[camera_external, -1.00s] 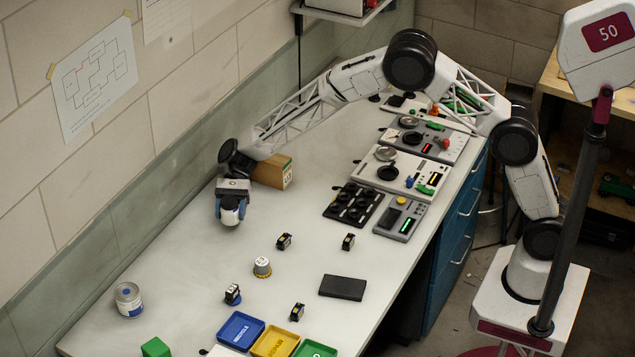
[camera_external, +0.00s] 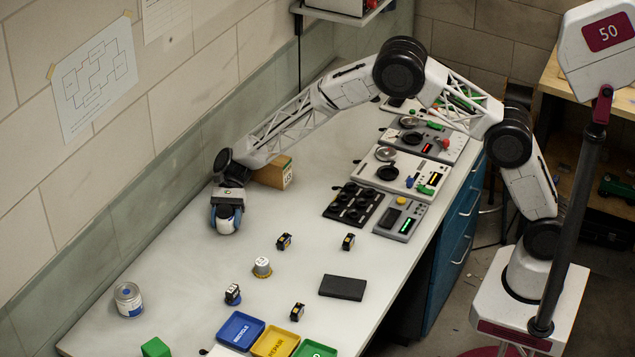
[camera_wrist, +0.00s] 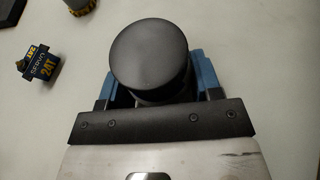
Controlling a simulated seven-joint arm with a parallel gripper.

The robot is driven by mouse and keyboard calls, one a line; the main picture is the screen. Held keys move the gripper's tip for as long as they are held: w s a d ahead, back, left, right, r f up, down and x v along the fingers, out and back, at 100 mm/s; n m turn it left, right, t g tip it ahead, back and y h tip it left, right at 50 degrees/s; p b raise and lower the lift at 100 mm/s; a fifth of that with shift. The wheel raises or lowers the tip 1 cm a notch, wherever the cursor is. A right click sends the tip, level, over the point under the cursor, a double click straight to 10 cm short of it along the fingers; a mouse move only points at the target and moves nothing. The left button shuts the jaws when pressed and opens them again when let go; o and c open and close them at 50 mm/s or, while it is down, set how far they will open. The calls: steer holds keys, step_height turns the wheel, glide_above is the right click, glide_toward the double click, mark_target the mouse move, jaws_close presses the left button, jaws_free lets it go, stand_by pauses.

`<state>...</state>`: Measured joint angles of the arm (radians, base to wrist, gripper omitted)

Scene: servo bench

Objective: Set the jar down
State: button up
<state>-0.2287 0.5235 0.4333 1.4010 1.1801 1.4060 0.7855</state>
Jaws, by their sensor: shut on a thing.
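The jar (camera_wrist: 150,55) has a round black lid that fills the middle of the wrist view. My gripper (camera_wrist: 153,85) is shut on it, with blue fingers on its left and right sides. In the external view my gripper (camera_external: 227,219) is low over the far left part of the bench, near the wall, and the pale jar body (camera_external: 226,224) shows between the fingers. The jar looks about upright. I cannot tell whether its base touches the bench.
A wooden box (camera_external: 271,171) stands close behind my gripper. Small black servos (camera_external: 284,241) and a white-and-gold round piece (camera_external: 262,267) lie in front. A can (camera_external: 129,300) stands at the lower left. Bare bench (camera_external: 180,265) lies around the gripper.

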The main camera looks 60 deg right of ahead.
mark_target(223, 212)
steer(key=shift+f, duration=0.2)
steer(key=o, duration=1)
steer(key=shift+w+d+r, duration=0.15)
steer(key=shift+d+r, duration=0.05)
steer(key=shift+d, duration=0.1)
steer(key=v, duration=0.2)
steer(key=shift+w+d+r, duration=0.1)
steer(key=shift+d+r, duration=0.05)
steer(key=shift+r, duration=0.2)
step_height(223, 212, up, 5)
steer(key=shift+f, duration=0.1)
steer(key=shift+r, duration=0.8)
